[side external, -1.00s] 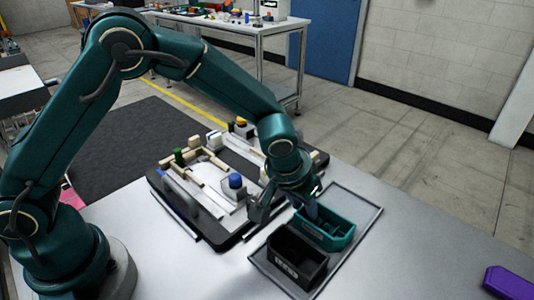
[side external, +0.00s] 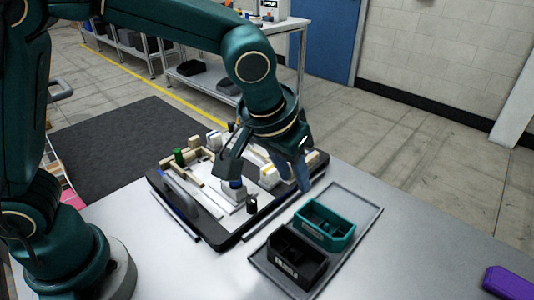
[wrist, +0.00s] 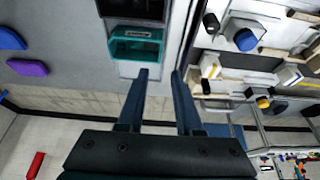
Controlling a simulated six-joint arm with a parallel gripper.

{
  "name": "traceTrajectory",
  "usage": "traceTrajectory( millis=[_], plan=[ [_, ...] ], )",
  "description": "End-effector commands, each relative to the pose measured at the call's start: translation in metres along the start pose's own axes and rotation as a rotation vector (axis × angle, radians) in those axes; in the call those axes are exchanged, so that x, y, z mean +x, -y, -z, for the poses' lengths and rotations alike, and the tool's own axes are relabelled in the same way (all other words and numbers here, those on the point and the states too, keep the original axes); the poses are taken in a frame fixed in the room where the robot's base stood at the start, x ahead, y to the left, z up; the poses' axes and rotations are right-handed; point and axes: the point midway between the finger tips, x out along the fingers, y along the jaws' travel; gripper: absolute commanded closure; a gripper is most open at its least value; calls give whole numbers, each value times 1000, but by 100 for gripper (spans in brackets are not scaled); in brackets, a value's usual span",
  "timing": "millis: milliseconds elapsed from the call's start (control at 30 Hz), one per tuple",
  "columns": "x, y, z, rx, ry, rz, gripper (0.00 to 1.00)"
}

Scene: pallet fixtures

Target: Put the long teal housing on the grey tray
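The long teal housing (side external: 323,228), an open box with inner compartments, rests on the grey tray (side external: 361,205), beside a black housing (side external: 290,262) that is also on the tray. The teal housing also shows in the wrist view (wrist: 136,46). My gripper (side external: 266,176) is open and empty, raised above the pallet's right side, to the left of the teal housing and apart from it. In the wrist view the two fingers of my gripper (wrist: 161,74) have a gap with nothing between them.
The dark-edged fixture pallet (side external: 228,241) with several blocks, rails and a blue-capped part stands left of the tray. A purple part (side external: 510,283) lies at the table's right; the wrist view also shows a blue part (wrist: 10,38).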

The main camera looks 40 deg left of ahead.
Motion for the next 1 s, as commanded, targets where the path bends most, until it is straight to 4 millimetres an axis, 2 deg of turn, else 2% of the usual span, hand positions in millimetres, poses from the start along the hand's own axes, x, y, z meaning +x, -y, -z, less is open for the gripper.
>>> traceTrajectory(
  millis=[133,267,400,567,700,800,1000],
  plan=[
    [-14,8,-2,-5,-3,-2,65],
    [-36,33,-10,-13,-15,-3,65],
    [-64,67,-34,-18,-30,-4,65],
    [-85,95,-70,-17,-56,-5,65],
    [-92,109,-100,-10,-77,-2,65],
    [-93,114,-115,-5,-89,0,65],
    [-92,116,-128,1,-97,1,65]
  ],
)
